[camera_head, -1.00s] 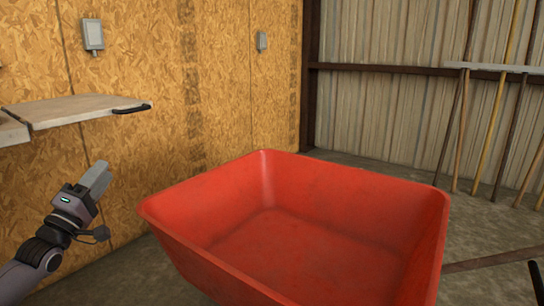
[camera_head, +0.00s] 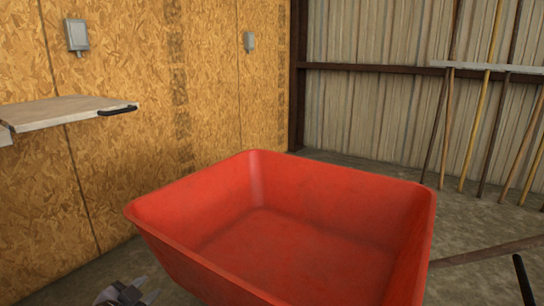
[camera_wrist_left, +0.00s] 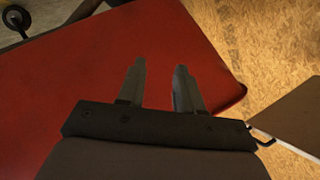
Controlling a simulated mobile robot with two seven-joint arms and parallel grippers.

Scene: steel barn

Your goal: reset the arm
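My left gripper (camera_head: 146,290) shows at the bottom left edge of the head view, low beside the left side of the red wheelbarrow tray (camera_head: 178,237), and most of its arm is out of the picture. In the left wrist view its two fingers (camera_wrist_left: 158,85) stand apart with nothing between them, so it is open and empty. The tray's red surface (camera_wrist_left: 75,85) lies behind the fingers there; I cannot tell the exact distance. The visible inside of the tray is empty. My right gripper is in neither view.
A pale wooden shelf (camera_head: 60,112) with a dark handle (camera_head: 118,110) juts from the board wall at left. Long-handled tools (camera_head: 485,125) lean on a rack at the back right. A wheelbarrow handle (camera_head: 485,254) sticks out at right. Concrete floor behind the tray is clear.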

